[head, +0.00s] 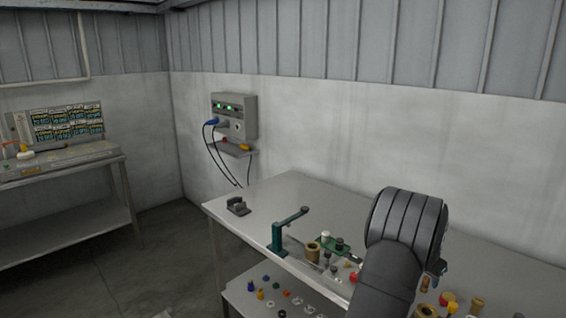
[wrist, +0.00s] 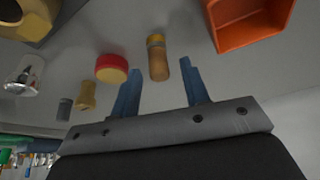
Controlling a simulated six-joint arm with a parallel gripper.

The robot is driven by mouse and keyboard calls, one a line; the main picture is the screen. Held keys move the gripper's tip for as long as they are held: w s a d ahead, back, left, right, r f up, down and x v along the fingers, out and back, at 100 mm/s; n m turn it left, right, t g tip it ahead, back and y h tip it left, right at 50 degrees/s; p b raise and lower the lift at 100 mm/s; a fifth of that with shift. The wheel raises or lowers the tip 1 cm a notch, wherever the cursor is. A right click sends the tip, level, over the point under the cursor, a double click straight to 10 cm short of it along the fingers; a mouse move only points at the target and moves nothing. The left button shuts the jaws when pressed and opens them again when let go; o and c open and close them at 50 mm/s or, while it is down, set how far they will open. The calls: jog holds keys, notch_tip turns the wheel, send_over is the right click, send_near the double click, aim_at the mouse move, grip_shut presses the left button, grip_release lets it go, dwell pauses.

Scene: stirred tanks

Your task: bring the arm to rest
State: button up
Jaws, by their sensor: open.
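My gripper (wrist: 160,68) shows in the wrist view with its two blue fingers spread apart and nothing held between them. A tan bottle-like piece with a yellowish band (wrist: 158,58) appears beyond the gap between the fingers; it looks apart from them. In the head view my dark arm rises at the right over the steel bench (head: 260,200), and it hides the gripper's fingers there.
In the wrist view an orange bin (wrist: 250,25) lies at upper right, a red-topped piece (wrist: 112,68) and a brass-coloured piece (wrist: 86,96) at left. In the head view a green stand (head: 285,232) and small parts crowd the bench near my arm. A wall control box (head: 233,117) hangs behind.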

jog(key=shift+r, duration=0.6)
jog(key=shift+f, duration=0.1)
